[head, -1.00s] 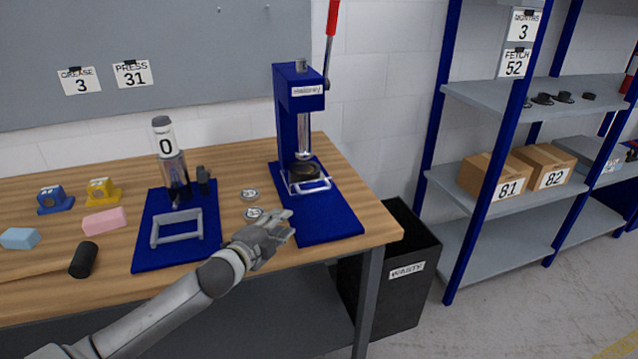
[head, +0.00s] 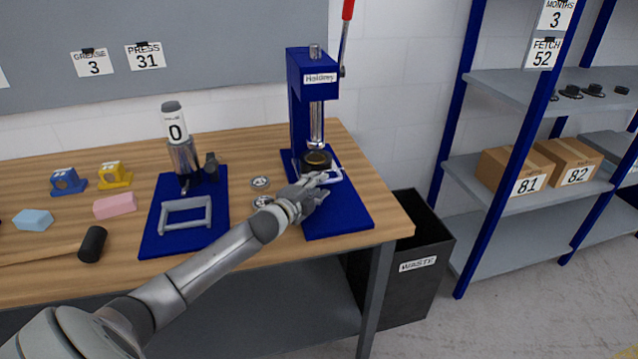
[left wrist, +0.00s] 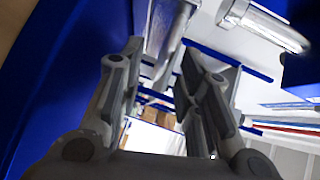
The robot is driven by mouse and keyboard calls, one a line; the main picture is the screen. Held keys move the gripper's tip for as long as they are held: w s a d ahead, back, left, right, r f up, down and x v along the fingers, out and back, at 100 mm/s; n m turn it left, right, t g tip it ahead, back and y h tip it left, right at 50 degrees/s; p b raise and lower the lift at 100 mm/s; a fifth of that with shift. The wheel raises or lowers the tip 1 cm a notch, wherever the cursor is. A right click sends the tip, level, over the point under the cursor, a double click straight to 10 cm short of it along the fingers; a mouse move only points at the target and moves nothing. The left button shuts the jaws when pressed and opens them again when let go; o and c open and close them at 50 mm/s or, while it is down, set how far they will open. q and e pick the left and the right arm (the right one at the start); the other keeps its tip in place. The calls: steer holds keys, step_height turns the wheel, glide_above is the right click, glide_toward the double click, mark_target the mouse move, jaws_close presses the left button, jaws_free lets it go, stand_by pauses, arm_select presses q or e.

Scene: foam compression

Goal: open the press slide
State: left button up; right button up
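The blue press (head: 298,90) stands upright on its blue base plate (head: 345,215) near the table's right end. Its slide has a silver handle frame (head: 332,176) at the front, below the silver ram (head: 317,125). A dark round piece with a yellowish top (head: 317,158) sits at the slide under the ram. My left gripper (head: 320,183) is at the front of the handle, partly covering it. In the left wrist view its fingers (left wrist: 160,60) are apart, with a silver bar (left wrist: 165,30) near the tips. I cannot tell whether they touch. My right gripper is not in view.
A second blue plate with a grey frame (head: 185,213) and a grey-and-white device (head: 178,140) stands left. Metal discs (head: 260,182) lie between the two plates. A black waste bin (head: 410,285) and a blue shelf rack (head: 520,194) are right of the table.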

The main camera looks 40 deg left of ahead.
arm_select(q)
steer(key=shift+w+f, duration=0.1)
steer(key=shift+w, duration=0.7)
jaws_close()
steer(key=shift+s, duration=0.1)
